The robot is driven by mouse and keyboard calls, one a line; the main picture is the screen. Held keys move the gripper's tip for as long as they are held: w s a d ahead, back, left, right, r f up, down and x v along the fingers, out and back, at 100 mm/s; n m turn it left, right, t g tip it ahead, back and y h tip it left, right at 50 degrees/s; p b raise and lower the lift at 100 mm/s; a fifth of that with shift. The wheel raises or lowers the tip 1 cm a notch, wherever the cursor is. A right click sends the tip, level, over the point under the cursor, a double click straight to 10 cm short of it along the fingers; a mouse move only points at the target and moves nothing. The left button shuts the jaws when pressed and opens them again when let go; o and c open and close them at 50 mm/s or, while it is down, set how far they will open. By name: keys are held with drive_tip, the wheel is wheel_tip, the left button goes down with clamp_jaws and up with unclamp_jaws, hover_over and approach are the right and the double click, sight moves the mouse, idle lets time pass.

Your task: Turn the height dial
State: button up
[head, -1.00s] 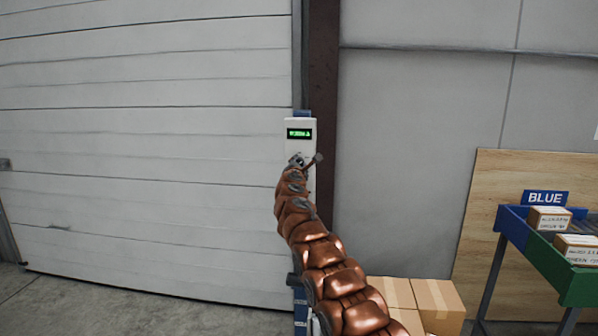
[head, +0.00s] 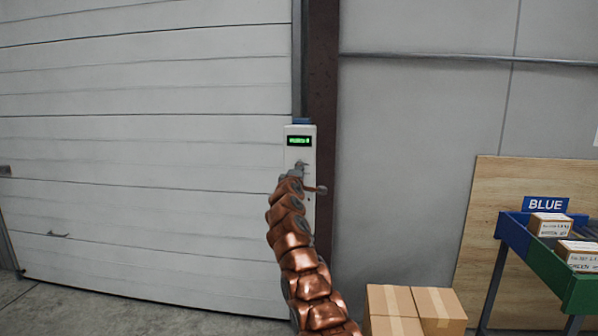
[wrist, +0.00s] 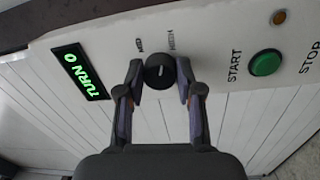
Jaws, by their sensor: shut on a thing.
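The height dial (wrist: 159,71) is a round black knob with a light pointer mark on a white control panel (wrist: 215,50). In the wrist view my gripper (wrist: 160,80) has one finger on each side of the dial and is shut on it. A green display (wrist: 80,71) on the panel reads "TURN 0". In the head view the panel (head: 299,148) is mounted upright beside the door, and my arm reaches up to it, hiding the dial and most of my gripper.
A large white door (head: 150,150) is left of the panel. Cardboard boxes (head: 440,305) stand low at right, near a sorting table (head: 545,255) with a BLUE sign (head: 545,205).

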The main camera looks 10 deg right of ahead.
drive_tip(key=shift+m+p, duration=0.45)
drive_tip(key=shift+m, duration=0.65)
drive_tip(key=o, duration=1.2)
drive_tip(key=shift+c, duration=0.2)
